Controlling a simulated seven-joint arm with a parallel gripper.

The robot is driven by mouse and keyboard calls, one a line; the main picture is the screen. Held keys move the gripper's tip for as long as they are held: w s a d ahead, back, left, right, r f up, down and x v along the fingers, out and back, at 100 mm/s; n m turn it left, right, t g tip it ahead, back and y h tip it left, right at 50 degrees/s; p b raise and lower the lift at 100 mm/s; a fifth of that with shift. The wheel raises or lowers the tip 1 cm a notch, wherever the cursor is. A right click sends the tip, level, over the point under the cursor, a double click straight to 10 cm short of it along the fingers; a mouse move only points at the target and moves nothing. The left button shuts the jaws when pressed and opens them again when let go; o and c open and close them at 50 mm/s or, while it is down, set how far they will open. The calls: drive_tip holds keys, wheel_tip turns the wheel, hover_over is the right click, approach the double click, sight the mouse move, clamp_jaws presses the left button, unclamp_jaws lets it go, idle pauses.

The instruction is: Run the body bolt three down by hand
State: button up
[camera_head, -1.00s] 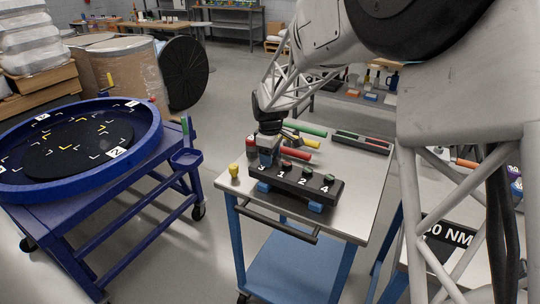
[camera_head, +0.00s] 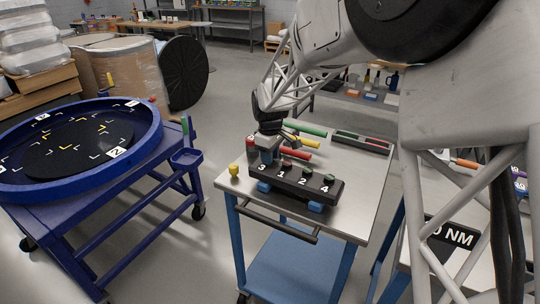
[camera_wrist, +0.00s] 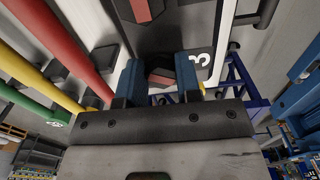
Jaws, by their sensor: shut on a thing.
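The black block (camera_head: 297,184) with positions marked 3, 1, 2 and 4 lies on the steel cart top. My gripper (camera_head: 267,158) is over position 3 at its left end, pointing down. In the wrist view, my blue fingers (camera_wrist: 160,78) are shut on the bolt three head (camera_wrist: 161,76), dark with a reddish top, beside the white 3. Its shank and how deep it sits are hidden. Bolt one (camera_head: 286,164), reddish, bolt two (camera_head: 307,170), dark, and bolt four (camera_head: 328,178), greenish, stand in the other positions.
Red, green (camera_head: 306,130) and yellow bars lie behind the block. A dark tray (camera_head: 361,142) lies at the cart's back right. A small yellow piece (camera_head: 233,170) is at the left edge. The blue round drum ring (camera_head: 150,131) stands on a blue cart at left.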

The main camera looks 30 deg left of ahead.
drive_tip(key=m, duration=0.5)
drive_tip(key=shift+s+r+m, duration=0.1)
drive_tip(key=shift+s+m, duration=0.1)
drive_tip(key=shift+m, duration=0.2)
drive_tip(key=m, duration=0.5)
drive_tip(key=shift+s+a+r+m, duration=0.15)
drive_tip(key=shift+a+m, duration=0.1)
drive_tip(key=shift+m, duration=0.15)
drive_tip(key=o, duration=0.7)
drive_tip(key=shift+o, duration=1.1)
drive_tip(key=shift+r, duration=3.8)
